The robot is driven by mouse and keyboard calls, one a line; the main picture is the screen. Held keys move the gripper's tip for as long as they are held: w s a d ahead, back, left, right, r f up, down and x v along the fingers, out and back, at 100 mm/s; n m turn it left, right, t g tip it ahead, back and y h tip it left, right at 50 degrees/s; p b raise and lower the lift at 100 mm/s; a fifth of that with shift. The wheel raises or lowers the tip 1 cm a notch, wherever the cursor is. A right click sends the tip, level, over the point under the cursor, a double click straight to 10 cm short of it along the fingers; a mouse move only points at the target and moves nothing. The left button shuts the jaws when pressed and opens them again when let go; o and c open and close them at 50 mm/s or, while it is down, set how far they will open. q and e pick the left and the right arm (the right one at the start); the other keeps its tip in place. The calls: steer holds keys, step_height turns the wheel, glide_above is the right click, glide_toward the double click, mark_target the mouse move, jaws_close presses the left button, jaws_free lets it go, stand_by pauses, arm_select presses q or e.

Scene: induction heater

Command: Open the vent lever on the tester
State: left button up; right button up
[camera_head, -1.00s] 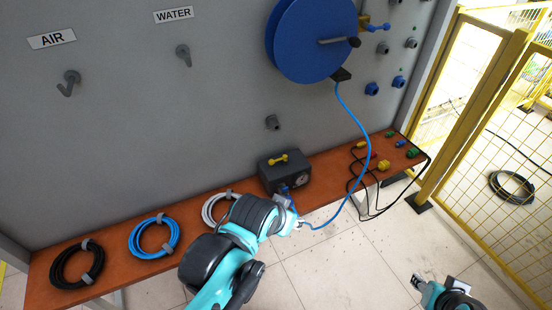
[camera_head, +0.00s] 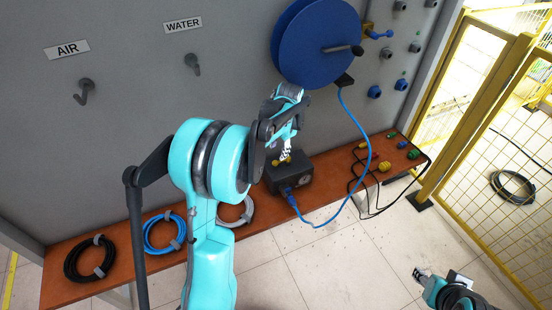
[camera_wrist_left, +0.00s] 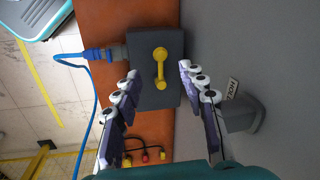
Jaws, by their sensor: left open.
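The tester (camera_head: 302,173) is a dark grey box on the brown bench below the blue reel. Its yellow vent lever (camera_wrist_left: 160,68) shows whole on the box top in the wrist view, lying along the picture's vertical. In the head view my left gripper (camera_head: 285,156) hangs over the tester and partly hides the lever. In the wrist view my left gripper (camera_wrist_left: 158,72) is open, with one finger on each side of the lever and nothing between them held. My right gripper (camera_head: 436,277) is at the lower right, away from the bench; its opening is unclear.
A blue hose (camera_head: 368,135) runs from the reel (camera_head: 310,45) to the tester's side. Coiled black (camera_head: 68,262), blue (camera_head: 147,238) and white hoses lie on the bench (camera_head: 125,262) to the left. Coloured plugs with black cables lie to the right. The grey wall panel stands close behind.

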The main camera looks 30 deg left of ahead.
mark_target(276, 161)
arm_select(q)
steer(key=f, duration=0.2)
steer(key=a+f+b, duration=0.1)
steer(key=f, duration=0.2)
steer(key=f+b, duration=0.1)
steer(key=f, duration=0.2)
steer(key=shift+w+a, duration=0.25)
steer(key=shift+w, duration=0.1)
steer(key=shift+r, duration=0.1)
jaws_close()
